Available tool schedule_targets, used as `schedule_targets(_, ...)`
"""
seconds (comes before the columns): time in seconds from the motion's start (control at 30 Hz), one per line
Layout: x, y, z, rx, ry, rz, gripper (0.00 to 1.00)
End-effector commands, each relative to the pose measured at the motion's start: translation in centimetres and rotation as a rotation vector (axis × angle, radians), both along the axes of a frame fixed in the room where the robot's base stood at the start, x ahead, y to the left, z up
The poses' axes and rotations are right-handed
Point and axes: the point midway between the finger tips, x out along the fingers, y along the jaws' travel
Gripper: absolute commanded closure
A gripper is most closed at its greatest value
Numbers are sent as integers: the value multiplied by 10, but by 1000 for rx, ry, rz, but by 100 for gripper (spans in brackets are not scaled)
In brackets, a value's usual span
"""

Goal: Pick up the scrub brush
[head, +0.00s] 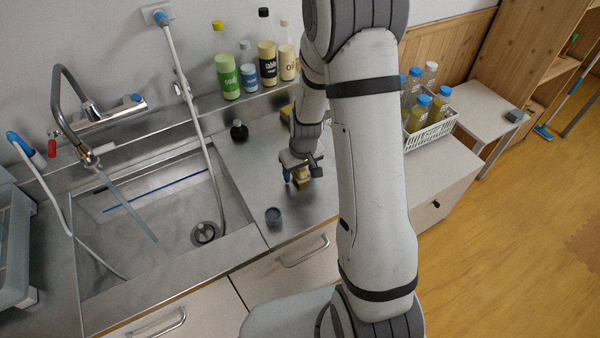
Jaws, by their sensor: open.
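My gripper (300,168) is low over the steel counter to the right of the sink, pointing down, with its jaws open. A small yellow-tan block (303,184), which looks like the scrub brush, lies on the counter right under the jaws. My gripper covers part of it, and I cannot tell whether the fingers touch it. Another small yellow item (287,111) sits farther back on the counter, partly hidden by my arm. It is too small to tell what it is.
Bottles such as the green one (227,76) line the back ledge. The sink (150,235) is left; a white basket (432,130) of bottles is right.

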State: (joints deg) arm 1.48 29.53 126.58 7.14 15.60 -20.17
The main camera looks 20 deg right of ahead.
Motion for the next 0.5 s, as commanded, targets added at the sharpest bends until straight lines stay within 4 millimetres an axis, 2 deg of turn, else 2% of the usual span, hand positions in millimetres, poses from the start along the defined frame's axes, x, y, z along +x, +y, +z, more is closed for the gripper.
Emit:
schedule_targets(0.1, 0, 0, 0, 0, 0, 0, 38)
schedule_targets(0.5, 0, 0, 0, 0, 0, -1, 71)
